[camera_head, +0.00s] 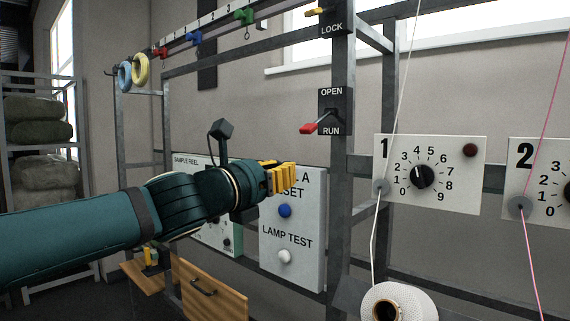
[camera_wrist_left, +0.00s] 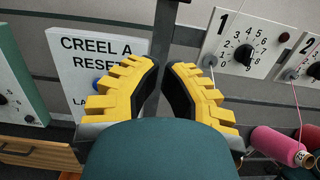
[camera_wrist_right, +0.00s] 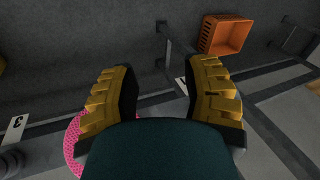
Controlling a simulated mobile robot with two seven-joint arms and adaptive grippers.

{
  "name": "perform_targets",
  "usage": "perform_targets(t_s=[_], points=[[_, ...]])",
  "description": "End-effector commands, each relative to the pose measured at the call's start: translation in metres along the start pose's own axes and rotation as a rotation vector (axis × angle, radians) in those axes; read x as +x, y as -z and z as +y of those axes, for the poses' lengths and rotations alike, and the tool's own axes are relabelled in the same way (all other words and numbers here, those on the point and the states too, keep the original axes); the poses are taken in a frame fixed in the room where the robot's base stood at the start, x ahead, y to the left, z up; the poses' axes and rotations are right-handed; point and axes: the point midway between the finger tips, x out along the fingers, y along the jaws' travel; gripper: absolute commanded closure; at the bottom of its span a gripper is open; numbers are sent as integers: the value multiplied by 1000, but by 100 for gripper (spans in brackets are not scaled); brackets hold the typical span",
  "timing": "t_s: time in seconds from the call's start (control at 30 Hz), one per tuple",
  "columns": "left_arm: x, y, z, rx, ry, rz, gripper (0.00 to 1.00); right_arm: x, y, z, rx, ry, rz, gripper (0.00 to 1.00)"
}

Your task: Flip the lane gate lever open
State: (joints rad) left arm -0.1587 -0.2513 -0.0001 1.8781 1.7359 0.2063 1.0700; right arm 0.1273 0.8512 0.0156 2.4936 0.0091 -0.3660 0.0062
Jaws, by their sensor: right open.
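A lever with a red handle (camera_head: 307,129) sticks out to the left from a black plate (camera_head: 335,98) marked OPEN above and RUN below, on a grey frame post. The handle sits low, level with the word RUN. My left gripper (camera_head: 291,178) is below and to the left of the handle, apart from it, in front of a white panel. In the left wrist view its yellow fingertips (camera_wrist_left: 161,67) come together with nothing between them. The lever does not show there. My right gripper (camera_wrist_right: 160,72) is open and empty, seen only in the right wrist view.
A creel panel (camera_head: 307,262) with a blue button and a white LAMP TEST knob stands behind my left gripper. Dial plate 1 (camera_head: 458,195) is right of the post, with taut yarns nearby. A yellow lever (camera_head: 316,12) sits above at LOCK. An orange crate (camera_wrist_right: 222,36) lies beyond my right gripper.

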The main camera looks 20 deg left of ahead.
Motion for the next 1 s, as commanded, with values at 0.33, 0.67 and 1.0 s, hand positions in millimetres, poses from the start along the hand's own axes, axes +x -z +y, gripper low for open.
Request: perform_targets(t_s=[0.33,0.67,1.0], points=[[66,2,-1,-1,2,3,100,4,-2,2,-1,0,-5,53],[77,-28,0,1,-1,0,100,-20,8,-8,5,-1,17,53],[72,-37,0,0,0,2,100,-29,13,-11,8,-2,26,53]])
